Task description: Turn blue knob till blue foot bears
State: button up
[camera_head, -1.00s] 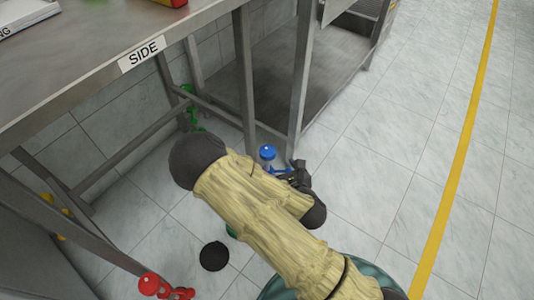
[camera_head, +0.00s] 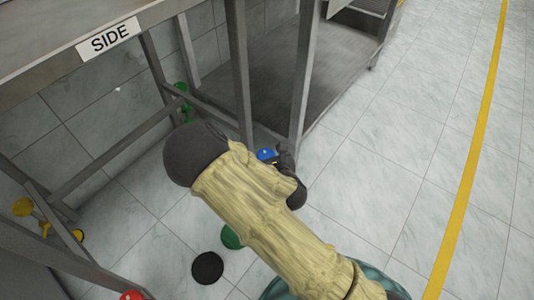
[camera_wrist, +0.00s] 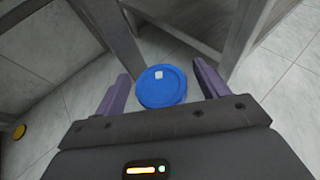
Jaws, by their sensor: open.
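The blue knob (camera_wrist: 162,87) is a round blue disc with a small white mark, seen from above in the wrist view. It lies between the two purple fingers of my gripper (camera_wrist: 163,88), which are spread to its left and right. I cannot tell whether either finger touches it. In the head view only a bit of the blue knob (camera_head: 266,154) shows past my arm, and my gripper (camera_head: 285,160) is a dark shape beside it. The blue foot under the knob is hidden, so its contact with the floor cannot be seen.
A steel table with a SIDE label (camera_head: 109,38) stands at left. Green (camera_head: 182,88), yellow (camera_head: 22,207) and red (camera_head: 131,295) knobs show at other legs. A black disc (camera_head: 207,268) lies on the floor. Steel legs stand close to my gripper. Open tiled floor is at right.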

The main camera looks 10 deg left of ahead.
jog(key=c, duration=1)
jog(key=shift+o, duration=0.2)
jog(key=shift+r+m+h+p, duration=0.1)
jog(key=shift+m+h+p, duration=0.3)
jog(key=shift+p, duration=0.2)
